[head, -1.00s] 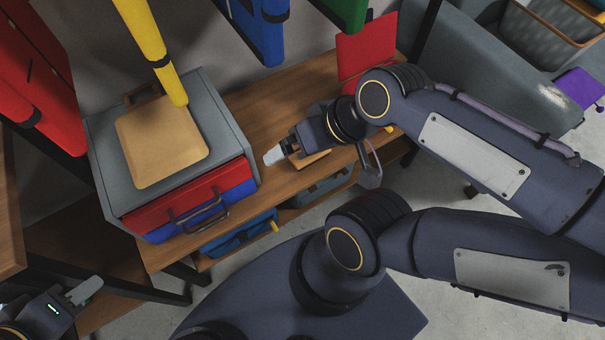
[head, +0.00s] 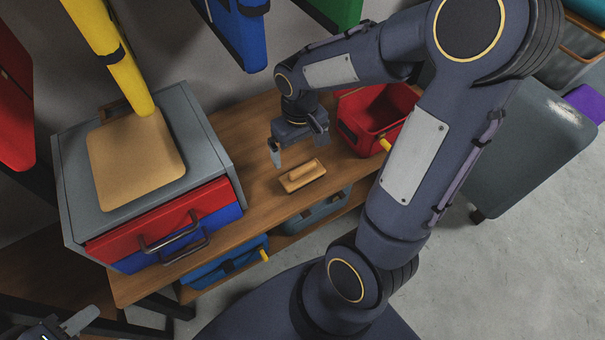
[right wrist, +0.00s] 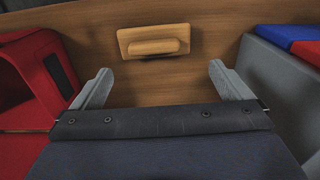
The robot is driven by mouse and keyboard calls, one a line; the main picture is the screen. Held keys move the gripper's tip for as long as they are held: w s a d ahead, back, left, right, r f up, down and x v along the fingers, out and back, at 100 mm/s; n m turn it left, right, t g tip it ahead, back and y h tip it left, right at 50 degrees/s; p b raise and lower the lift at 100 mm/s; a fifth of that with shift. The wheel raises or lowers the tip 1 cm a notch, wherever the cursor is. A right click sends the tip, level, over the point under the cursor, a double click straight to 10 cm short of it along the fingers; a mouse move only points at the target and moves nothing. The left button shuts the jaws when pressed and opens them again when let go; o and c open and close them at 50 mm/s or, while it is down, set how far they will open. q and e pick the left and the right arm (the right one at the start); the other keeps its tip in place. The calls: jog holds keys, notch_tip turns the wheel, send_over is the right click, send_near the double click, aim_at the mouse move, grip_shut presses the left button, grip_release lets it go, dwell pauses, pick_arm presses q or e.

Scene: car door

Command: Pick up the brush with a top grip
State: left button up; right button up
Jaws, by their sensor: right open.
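The brush (head: 303,175) is a light wooden block with a raised handle, lying on the wooden bench top. In the right wrist view the brush (right wrist: 153,41) lies beyond the fingertips, midway between them across the picture. My right gripper (head: 294,150) is open and empty, above the bench and behind the brush in the head view, apart from it. Both its fingers show in the right wrist view (right wrist: 160,84). My left gripper (head: 75,325) shows only partly at the lower left corner; its finger opening is not clear.
A red bin (head: 375,118) stands on the bench right of the brush. A grey cabinet (head: 80,205) with red and blue drawers stands left, with a tan board (head: 135,160) on top. Blue bins (head: 225,262) sit below the bench top. Bare bench surrounds the brush.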

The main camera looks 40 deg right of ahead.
aim_at(303, 167)
notch_tip(303, 167, down, 3)
jog(key=shift+d+f+b, duration=0.1)
jog(key=shift+b, duration=0.55)
jog(key=f, duration=0.1)
jog(key=f+b, duration=0.2)
jog(key=f, duration=0.1)
jog(key=shift+d+f, duration=0.1)
jog(key=shift+d, duration=0.25)
jog(key=shift+f+b, duration=0.4)
jog(key=shift+r, duration=0.1)
jog(key=c, duration=1.1)
notch_tip(303, 167, up, 10)
jog(key=p, duration=0.4)
jog(key=shift+p, duration=0.4)
